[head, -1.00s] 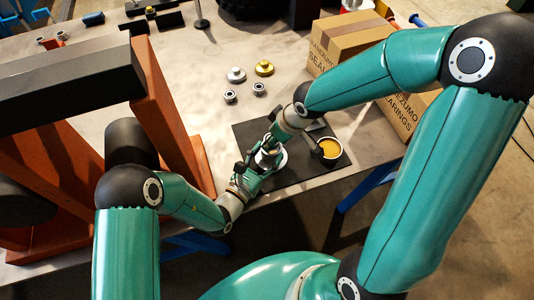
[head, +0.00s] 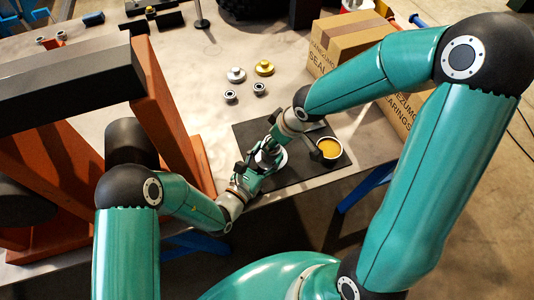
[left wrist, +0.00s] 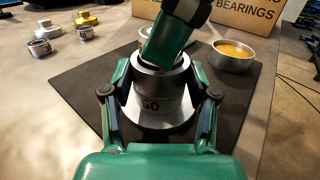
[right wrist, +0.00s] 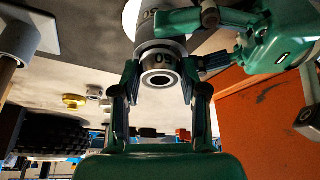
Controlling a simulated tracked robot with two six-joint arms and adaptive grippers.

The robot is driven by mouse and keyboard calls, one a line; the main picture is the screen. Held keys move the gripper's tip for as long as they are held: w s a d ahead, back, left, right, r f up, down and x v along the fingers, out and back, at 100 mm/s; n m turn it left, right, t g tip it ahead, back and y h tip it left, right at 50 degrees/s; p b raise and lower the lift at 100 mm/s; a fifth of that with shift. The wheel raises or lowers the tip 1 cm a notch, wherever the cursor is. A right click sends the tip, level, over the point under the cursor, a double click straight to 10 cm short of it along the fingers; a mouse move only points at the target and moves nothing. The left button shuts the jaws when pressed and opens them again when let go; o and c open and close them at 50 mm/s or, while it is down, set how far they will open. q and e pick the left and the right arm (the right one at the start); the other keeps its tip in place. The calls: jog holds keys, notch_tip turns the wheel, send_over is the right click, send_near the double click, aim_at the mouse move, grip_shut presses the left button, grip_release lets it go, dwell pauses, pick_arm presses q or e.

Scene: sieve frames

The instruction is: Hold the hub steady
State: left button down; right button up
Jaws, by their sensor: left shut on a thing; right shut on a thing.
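The silver hub (left wrist: 165,108) stands upright on the dark mat (left wrist: 80,85), its wide flange at the bottom. My left gripper (head: 258,163) is shut on the hub's body, one finger on each side; the hub also shows in the right wrist view (right wrist: 150,22). My right gripper (head: 272,138) comes down from above. In the right wrist view its fingers (right wrist: 160,88) are shut on a ring-shaped metal piece (right wrist: 160,70) with a dark bore, at the hub's top end. I cannot tell how far the ring sits on the hub.
A round tin of yellow-orange paste (head: 330,149) stands on the mat to the right. A silver flanged part (head: 236,75), a gold one (head: 264,68) and two small bearings (head: 231,96) lie behind. A cardboard box (head: 345,45) stands at right, an orange frame (head: 165,105) at left.

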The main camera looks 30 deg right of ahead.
jog(key=shift+f, duration=0.15)
jog(key=o, duration=1.3)
jog(key=v, duration=1.1)
jog(key=shift+s+d+r, duration=0.15)
jog(key=shift+s+r, duration=0.1)
jog(key=shift+r, duration=0.1)
pick_arm(q)
jog(key=shift+c, duration=1.2)
grip_release()
